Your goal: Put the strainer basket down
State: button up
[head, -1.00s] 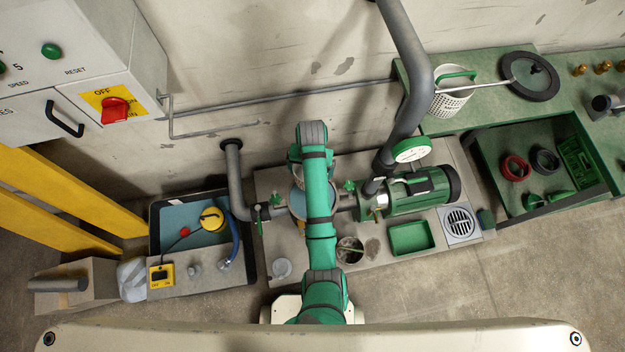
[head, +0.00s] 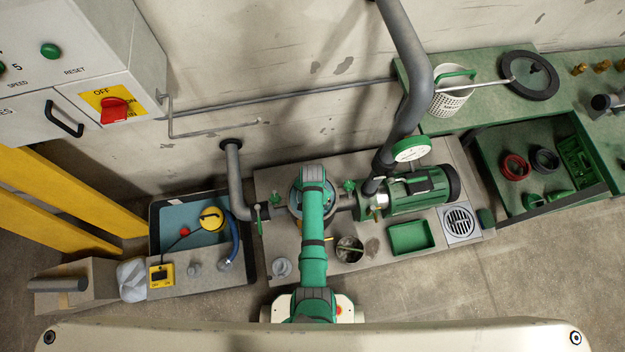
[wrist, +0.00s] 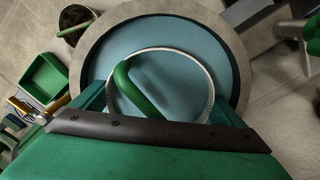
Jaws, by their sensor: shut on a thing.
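In the wrist view, my gripper (wrist: 160,122) is shut on the green handle (wrist: 138,90) of a round strainer basket, whose thin pale rim (wrist: 208,82) shows below. The fingertips are mostly hidden by the dark bar and green housing of my wrist. Beneath the basket is a wide round opening with a dark rim and pale blue inside (wrist: 180,32). Its grey rim shows in the head view (head: 293,207), around my arm. My arm hides the gripper and held basket there. I cannot tell whether the basket touches what is below.
A second, white perforated basket (head: 450,102) with a green handle stands on the green bench (head: 480,122), beside a black ring (head: 530,76). The green pump (head: 420,191), gauge (head: 411,149) and thick pipe (head: 408,80) stand right of my arm. A green tray (head: 410,237) lies in front.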

jog(key=shift+f, duration=2.7)
jog(key=shift+f, duration=0.3)
jog(key=o, duration=0.8)
notch_tip(320, 180, up, 13)
jog(key=shift+f, duration=0.15)
